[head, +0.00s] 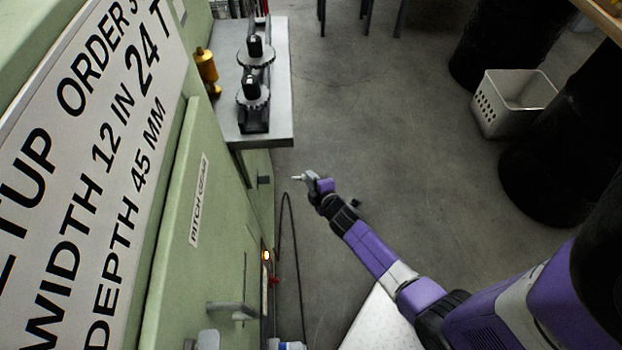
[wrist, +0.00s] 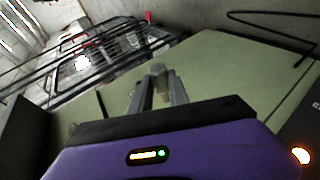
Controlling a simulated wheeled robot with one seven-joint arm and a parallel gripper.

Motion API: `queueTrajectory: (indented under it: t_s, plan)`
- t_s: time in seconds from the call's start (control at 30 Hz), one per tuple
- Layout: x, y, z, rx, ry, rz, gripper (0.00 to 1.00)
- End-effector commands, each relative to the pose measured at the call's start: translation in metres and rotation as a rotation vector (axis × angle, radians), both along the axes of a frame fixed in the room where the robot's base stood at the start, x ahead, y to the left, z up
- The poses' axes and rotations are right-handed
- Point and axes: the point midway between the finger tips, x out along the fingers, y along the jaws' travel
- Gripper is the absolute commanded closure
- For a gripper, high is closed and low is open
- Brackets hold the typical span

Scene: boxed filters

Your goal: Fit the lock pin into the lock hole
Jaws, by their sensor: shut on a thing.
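My gripper (head: 308,179) is at the end of my purple arm, out over the floor to the right of the green machine (head: 215,215). It is shut on a small pale pin, the lock pin (head: 297,177), whose tip points left toward the machine in the head view. In the wrist view the two grey fingers (wrist: 158,92) close around the pin (wrist: 157,69), which is mostly hidden and blurred. The pin is apart from the machine in the head view. I cannot make out the lock hole in either view.
A grey shelf (head: 280,100) with black toothed gears (head: 253,90) juts out above the gripper. A small dark knob (head: 264,180) sticks out of the machine's side. A dark cable (head: 283,215) hangs below. A white basket (head: 510,100) stands at the right.

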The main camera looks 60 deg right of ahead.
Motion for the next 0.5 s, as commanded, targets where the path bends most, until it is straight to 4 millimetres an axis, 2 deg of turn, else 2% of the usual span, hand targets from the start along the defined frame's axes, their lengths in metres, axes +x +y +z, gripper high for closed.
queueTrajectory:
  t_s: [0.5]
  plan:
    - [0.033,0.025,-0.003,-0.002,-0.001,0.002,1.00]
